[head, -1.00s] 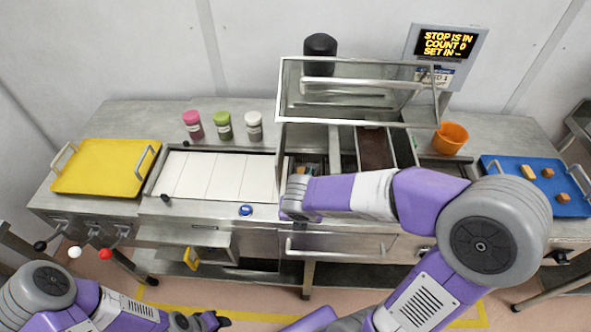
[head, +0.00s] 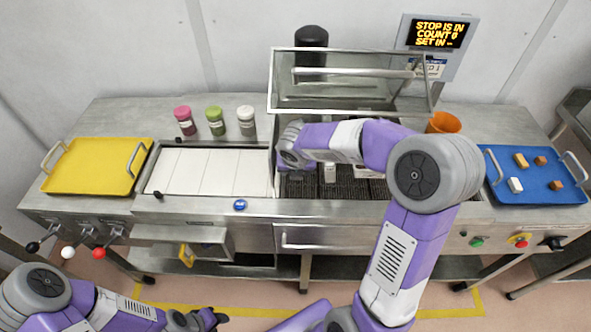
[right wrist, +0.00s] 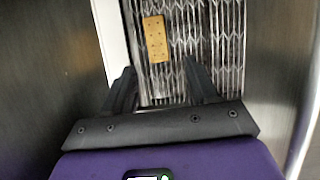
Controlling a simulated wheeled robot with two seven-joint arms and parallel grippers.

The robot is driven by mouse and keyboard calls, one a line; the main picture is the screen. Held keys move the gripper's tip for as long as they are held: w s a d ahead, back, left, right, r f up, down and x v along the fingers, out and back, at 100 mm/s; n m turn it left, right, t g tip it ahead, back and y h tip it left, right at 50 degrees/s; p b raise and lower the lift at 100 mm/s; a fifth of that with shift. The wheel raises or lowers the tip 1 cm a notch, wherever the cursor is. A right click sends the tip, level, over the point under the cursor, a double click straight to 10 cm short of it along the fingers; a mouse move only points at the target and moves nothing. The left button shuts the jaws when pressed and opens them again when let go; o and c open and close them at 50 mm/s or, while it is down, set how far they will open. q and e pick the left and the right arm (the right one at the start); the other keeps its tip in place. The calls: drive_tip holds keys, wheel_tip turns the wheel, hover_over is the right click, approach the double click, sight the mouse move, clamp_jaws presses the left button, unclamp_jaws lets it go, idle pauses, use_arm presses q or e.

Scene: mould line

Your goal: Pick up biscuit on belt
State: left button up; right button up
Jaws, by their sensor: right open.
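A tan rectangular biscuit (right wrist: 155,38) with small dark holes lies on the metal mesh belt (right wrist: 225,45) in the right wrist view. My right gripper (right wrist: 160,88) is open and empty, and its two dark fingers point towards the belt. The biscuit lies beyond the fingertips, a little left of the middle of the gap, not touched. In the head view the right arm reaches under the raised clear hood, and its wrist hides the gripper and biscuit. My left gripper (head: 212,318) hangs low in front of the line; its jaws are too unclear to judge.
The raised clear hood (head: 345,92) stands above the right arm. A blue tray (head: 540,190) with several small blocks is at right, an orange cup (head: 443,122) behind. A yellow tray (head: 95,165) and three jars stand left.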

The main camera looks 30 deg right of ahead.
drive_tip(key=x, duration=0.3)
drive_tip(key=shift+f+b, duration=0.25)
drive_tip(key=shift+b, duration=0.15)
drive_tip(key=shift+c, duration=0.3)
clamp_jaws()
